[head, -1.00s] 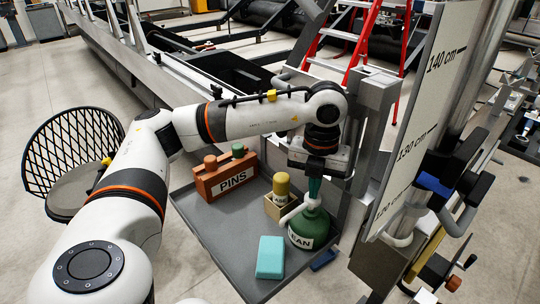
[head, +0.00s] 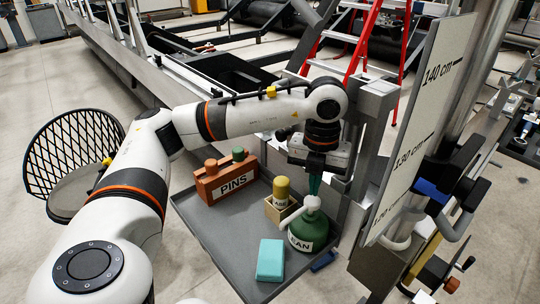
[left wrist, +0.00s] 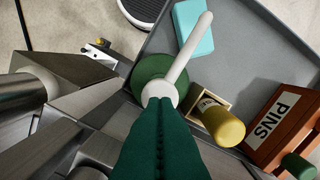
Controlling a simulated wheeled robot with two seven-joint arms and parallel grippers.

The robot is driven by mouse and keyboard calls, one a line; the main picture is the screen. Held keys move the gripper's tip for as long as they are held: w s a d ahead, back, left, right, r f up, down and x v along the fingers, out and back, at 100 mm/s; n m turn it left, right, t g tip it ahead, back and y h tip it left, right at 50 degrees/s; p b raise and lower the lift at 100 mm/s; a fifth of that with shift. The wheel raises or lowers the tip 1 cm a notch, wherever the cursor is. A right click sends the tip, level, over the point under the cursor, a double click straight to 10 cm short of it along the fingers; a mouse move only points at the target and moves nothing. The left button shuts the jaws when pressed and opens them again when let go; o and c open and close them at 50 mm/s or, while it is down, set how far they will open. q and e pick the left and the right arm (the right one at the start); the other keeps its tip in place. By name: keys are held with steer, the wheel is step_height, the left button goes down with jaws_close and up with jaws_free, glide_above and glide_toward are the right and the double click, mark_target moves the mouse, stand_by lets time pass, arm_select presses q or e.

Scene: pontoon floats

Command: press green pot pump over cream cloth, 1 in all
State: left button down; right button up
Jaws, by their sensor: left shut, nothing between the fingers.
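The green pot (head: 306,236) with a white pump head (head: 312,202) stands upright on the grey tray near its right edge. It also shows in the left wrist view (left wrist: 146,72), its white spout (left wrist: 188,50) pointing towards a turquoise block (head: 270,259). My left gripper (head: 314,188) is shut and empty, its green fingers pointing down just above the pump head. In the left wrist view the fingertips (left wrist: 160,102) overlap the pump head; I cannot tell whether they touch. I see no cream-coloured cloth. My right gripper is not in view.
On the grey tray (head: 225,235) are a brown PINS box (head: 227,182) and a small wooden box with a yellow-topped container (head: 281,188). A metal post and a height scale board (head: 425,125) stand close on the right. The tray's left front is clear.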

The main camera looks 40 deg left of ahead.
arm_select(q)
step_height(320, 180, up, 6)
steer(key=p, duration=0.3)
steer(key=shift+f, duration=0.2)
steer(key=shift+s+f, duration=0.1)
stand_by(0.4)
